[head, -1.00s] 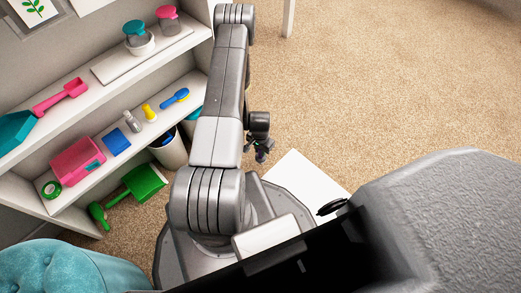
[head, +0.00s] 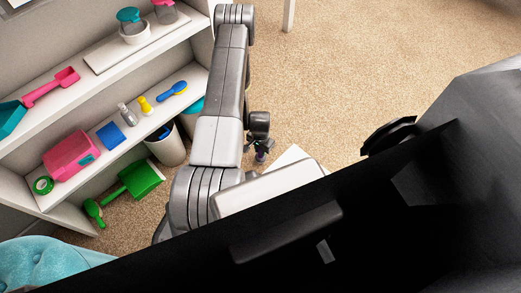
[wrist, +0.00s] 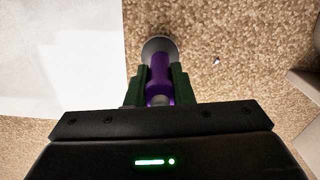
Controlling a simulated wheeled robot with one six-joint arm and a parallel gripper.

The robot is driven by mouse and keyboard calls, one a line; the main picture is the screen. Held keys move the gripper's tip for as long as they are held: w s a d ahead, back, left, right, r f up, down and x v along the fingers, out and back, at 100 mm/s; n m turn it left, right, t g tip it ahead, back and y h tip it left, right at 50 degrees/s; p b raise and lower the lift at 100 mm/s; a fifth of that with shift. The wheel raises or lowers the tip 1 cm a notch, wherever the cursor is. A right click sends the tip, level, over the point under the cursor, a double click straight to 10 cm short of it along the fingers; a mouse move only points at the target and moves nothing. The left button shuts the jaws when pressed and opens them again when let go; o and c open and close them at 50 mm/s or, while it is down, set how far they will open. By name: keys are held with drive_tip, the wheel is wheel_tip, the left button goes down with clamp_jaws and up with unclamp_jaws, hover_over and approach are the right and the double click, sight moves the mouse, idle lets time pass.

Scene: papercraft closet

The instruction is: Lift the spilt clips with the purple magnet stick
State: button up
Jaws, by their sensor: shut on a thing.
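My gripper (wrist: 161,88) is shut on the purple magnet stick (wrist: 159,75) in the wrist view. The stick has a round grey head (wrist: 158,46) that points away from my gripper, over the tan carpet beside a white sheet. A small silvery bit (wrist: 216,60), perhaps a clip, lies on the carpet to the right of the stick's head. In the head view my gripper (head: 262,148) hangs low beside my arm, with a little purple of the stick (head: 261,157) below it. I cannot tell whether anything clings to the stick's head.
A white sheet (wrist: 60,60) lies on the carpet at left; its corner (head: 292,154) shows in the head view. A shelf unit (head: 50,125) with several tools stands at left, a grey bin (head: 168,147) by it. Open carpet (head: 350,80) lies beyond.

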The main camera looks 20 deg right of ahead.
drive_tip(key=shift+r+p, duration=2.35)
drive_tip(key=shift+r, duration=2.15)
drive_tip(key=shift+f, duration=0.1)
